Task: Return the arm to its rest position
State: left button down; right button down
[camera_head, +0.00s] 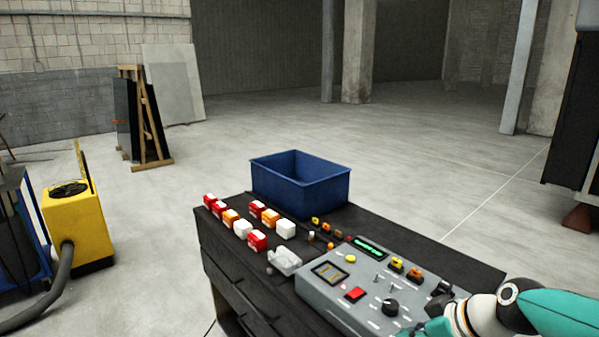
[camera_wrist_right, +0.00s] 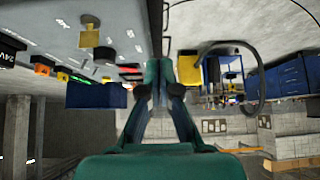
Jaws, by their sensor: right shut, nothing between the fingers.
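My right arm (camera_head: 562,312), teal with pale and dark joints, comes in at the lower right corner of the head view, over the right end of the grey control panel (camera_head: 335,300). In the right wrist view my right gripper (camera_wrist_right: 160,80) points away from the camera, with its teal fingers shut and nothing between them. The wrist picture is strongly turned, with the panel's face at its upper left. I cannot tell from it whether the fingers touch anything. My left gripper is in neither view.
The panel lies on a dark workbench (camera_head: 225,262). Red, orange and white blocks (camera_head: 257,240) stand in rows there, near a blue bin (camera_head: 300,185) at the back. A yellow machine (camera_head: 78,225) with a hose stands at left. The floor beyond is open.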

jog(key=s+a+f+m+g, duration=0.1)
jog(key=s+a+f+m, duration=0.1)
jog(key=s+f, duration=0.5)
jog(key=s+a+f+m+g, duration=0.2)
jog(key=s+f+m, duration=0.3)
jog(key=f, duration=1.2)
jog(key=s+a+f+m+g+h, duration=0.1)
jog(key=s+a+f+m+g, duration=0.1)
jog(key=s+f, duration=0.8)
notch_tip(320, 180, down, 3)
jog(key=shift+a+r+m, duration=0.1)
jog(key=shift+a+m, duration=0.6)
jog(key=shift+a, duration=0.2)
